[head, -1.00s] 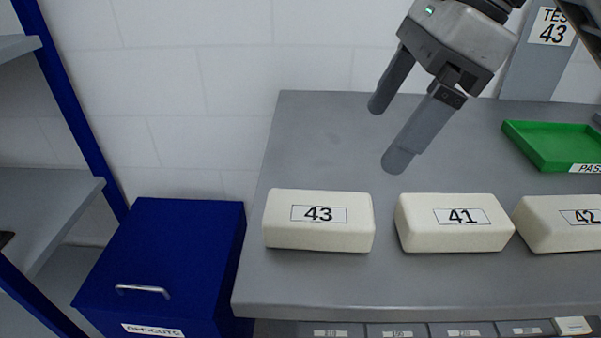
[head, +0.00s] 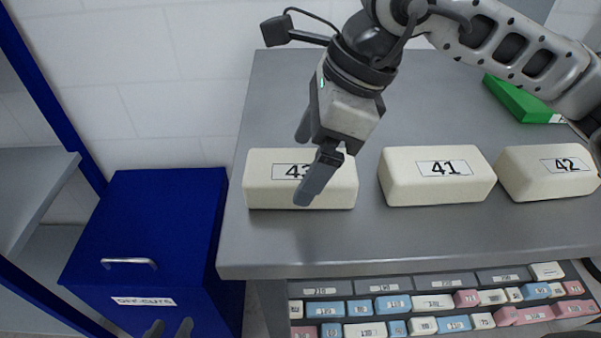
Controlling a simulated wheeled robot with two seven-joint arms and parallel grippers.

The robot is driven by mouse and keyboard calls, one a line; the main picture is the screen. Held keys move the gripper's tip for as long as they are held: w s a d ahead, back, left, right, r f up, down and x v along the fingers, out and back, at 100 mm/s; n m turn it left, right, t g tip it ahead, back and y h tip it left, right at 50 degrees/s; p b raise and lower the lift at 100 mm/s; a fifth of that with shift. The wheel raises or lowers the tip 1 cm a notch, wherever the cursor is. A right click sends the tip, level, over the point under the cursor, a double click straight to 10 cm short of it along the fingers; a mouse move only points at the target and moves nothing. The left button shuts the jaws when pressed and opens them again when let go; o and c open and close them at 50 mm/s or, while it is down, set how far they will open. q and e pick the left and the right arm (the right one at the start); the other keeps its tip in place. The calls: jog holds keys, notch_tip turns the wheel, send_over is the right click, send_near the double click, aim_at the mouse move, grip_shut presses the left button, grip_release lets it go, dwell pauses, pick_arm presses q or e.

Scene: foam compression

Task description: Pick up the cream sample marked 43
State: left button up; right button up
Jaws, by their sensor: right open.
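The cream sample marked 43 (head: 264,190) lies flat on the grey table (head: 420,235), near its left front corner. My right gripper (head: 305,163) is over it, open and pointing down. One finger appears behind the sample's back edge and the other crosses in front of its label, hiding part of the number. I cannot tell whether the fingers touch the sample. Two fingertips of my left gripper (head: 171,328) show at the bottom edge, apart, in front of the blue box; the rest is out of frame.
Cream samples marked 41 (head: 440,185) and 42 (head: 548,180) stand in a row to the right. A green tray (head: 520,100) lies behind them. A blue off-cuts box (head: 150,225) stands left of the table. Below the table front are several small labelled blocks (head: 430,302).

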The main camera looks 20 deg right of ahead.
jog(key=shift+x, duration=1.3)
jog(key=c, duration=1)
jog(key=shift+c, duration=0.2)
